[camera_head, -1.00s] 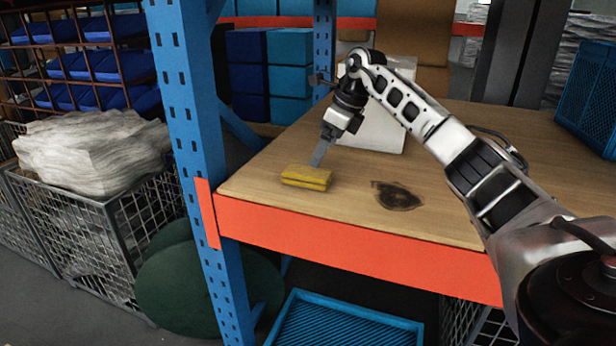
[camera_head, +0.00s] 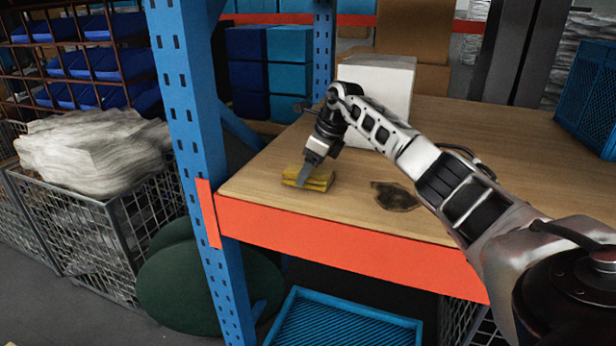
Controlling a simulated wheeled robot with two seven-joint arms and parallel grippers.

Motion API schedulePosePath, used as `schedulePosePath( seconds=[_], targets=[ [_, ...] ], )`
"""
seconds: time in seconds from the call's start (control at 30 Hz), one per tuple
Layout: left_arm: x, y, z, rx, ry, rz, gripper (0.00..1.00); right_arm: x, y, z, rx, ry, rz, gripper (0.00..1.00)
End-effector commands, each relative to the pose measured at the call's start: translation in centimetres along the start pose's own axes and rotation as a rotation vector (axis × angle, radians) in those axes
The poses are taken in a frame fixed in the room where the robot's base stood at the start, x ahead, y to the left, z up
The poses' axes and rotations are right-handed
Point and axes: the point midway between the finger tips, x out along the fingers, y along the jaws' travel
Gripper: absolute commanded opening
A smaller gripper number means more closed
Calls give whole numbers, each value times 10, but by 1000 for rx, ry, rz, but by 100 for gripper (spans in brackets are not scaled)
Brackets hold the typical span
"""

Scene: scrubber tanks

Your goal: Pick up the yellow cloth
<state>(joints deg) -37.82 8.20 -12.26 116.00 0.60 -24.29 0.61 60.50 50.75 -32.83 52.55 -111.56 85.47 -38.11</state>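The folded yellow cloth (camera_head: 318,183) lies on the wooden shelf top (camera_head: 262,181) near its front left corner. My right gripper (camera_head: 303,180) points down at the cloth, with its fingers in front of and over the cloth's middle. The fingers overlap in this view, so I cannot tell whether they are apart or closed on the cloth. The cloth appears to rest on the wood. My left gripper is not in view.
A dark stain (camera_head: 395,196) marks the wood right of the cloth. A white box (camera_head: 388,85) stands behind my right arm. A blue upright post (camera_head: 186,120) rises at the left, and an orange beam (camera_head: 340,246) edges the front. A blue crate (camera_head: 590,95) sits at the far right.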

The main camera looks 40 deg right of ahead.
Motion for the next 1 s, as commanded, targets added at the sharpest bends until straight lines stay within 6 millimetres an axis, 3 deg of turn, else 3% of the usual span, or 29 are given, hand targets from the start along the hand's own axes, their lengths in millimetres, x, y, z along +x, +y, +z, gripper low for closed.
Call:
schedulePosePath(
  seconds=[0.03,0.1,0.57,0.73,0.87,1.0],
  targets=[
    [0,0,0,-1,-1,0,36,0,0,0,0,0,0,53],
    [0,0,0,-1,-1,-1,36,0,0,0,0,0,0,41],
    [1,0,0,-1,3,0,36,-9,0,4,0,-3,-2,41],
    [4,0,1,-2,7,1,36,-32,-1,14,-1,-5,-3,41],
    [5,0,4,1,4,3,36,-54,14,8,-5,0,-6,41],
    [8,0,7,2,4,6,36,-90,35,6,-3,-3,-6,41]
  ],
)
